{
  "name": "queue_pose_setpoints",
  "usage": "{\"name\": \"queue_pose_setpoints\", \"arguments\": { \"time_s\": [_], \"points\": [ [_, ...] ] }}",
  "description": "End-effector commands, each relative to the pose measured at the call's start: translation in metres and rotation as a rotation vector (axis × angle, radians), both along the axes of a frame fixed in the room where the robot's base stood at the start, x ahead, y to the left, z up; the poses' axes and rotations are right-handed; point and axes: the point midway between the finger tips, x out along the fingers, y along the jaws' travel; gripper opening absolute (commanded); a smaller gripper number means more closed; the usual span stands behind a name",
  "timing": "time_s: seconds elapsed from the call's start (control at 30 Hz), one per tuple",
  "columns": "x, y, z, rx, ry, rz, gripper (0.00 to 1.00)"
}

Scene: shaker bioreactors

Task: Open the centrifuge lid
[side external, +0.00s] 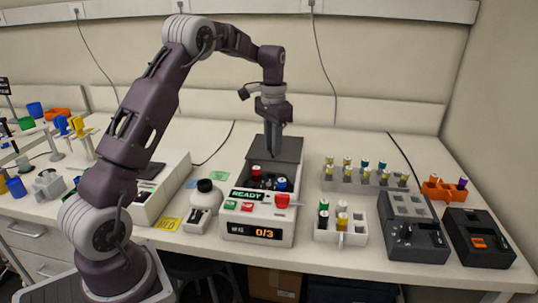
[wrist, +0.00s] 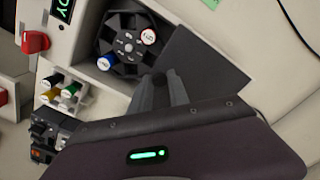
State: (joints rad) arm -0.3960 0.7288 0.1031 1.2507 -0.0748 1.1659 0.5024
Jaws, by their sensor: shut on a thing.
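The centrifuge (side external: 236,213) is a white box with a READY display and a 0/3 readout on its front. Its dark grey lid (side external: 288,147) stands raised at the back, and the rotor well is uncovered. The lid also shows in the wrist view (wrist: 208,62) beside the black rotor (wrist: 124,45). My gripper (side external: 272,152) is at the lid, pointing down. In the wrist view its fingers (wrist: 161,80) are shut at the lid's edge; the exact contact is partly hidden.
A white rack (side external: 326,238) with several capped tubes stands right of the centrifuge. Behind it is a longer tube rack (side external: 365,183). Dark devices (side external: 412,228) and an orange holder (side external: 440,190) stand farther right.

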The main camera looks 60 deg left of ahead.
Motion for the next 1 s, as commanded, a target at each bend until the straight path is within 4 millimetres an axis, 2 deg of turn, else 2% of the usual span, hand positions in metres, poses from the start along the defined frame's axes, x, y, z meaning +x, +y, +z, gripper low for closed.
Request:
{"name": "queue_pose_setpoints", "arguments": {
  "time_s": [0.1,0.23,0.63,0.67,0.73,1.0],
  "points": [
    [0.011,0.012,0.000,0.003,-0.001,0.000,0.00],
    [0.018,0.019,0.000,0.002,-0.001,0.002,0.00],
    [0.020,0.020,0.000,0.001,0.000,0.001,0.00],
    [0.020,0.020,0.000,0.001,0.000,0.001,0.27],
    [0.020,0.020,0.000,0.001,0.000,0.001,0.41],
    [0.020,0.020,0.000,0.001,0.000,0.000,0.43]
  ]
}}
